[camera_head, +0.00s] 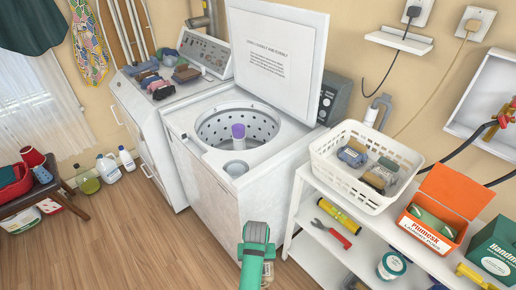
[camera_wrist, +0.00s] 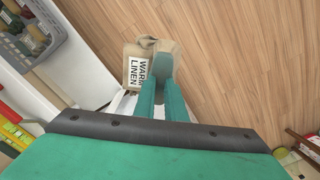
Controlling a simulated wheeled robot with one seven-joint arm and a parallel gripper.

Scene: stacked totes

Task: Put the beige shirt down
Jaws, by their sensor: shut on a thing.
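In the head view my gripper (camera_head: 257,240) is low in the middle, in front of the washer (camera_head: 203,178) and left of the white shelf cart (camera_head: 311,205).
A white basket (camera_head: 335,178) with several folded clothes stands on the cart, beside an orange box (camera_head: 440,213). The washer lid is up, with a purple item (camera_head: 238,131) in its drum. Folded clothes (camera_head: 150,80) lie on the left machine.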

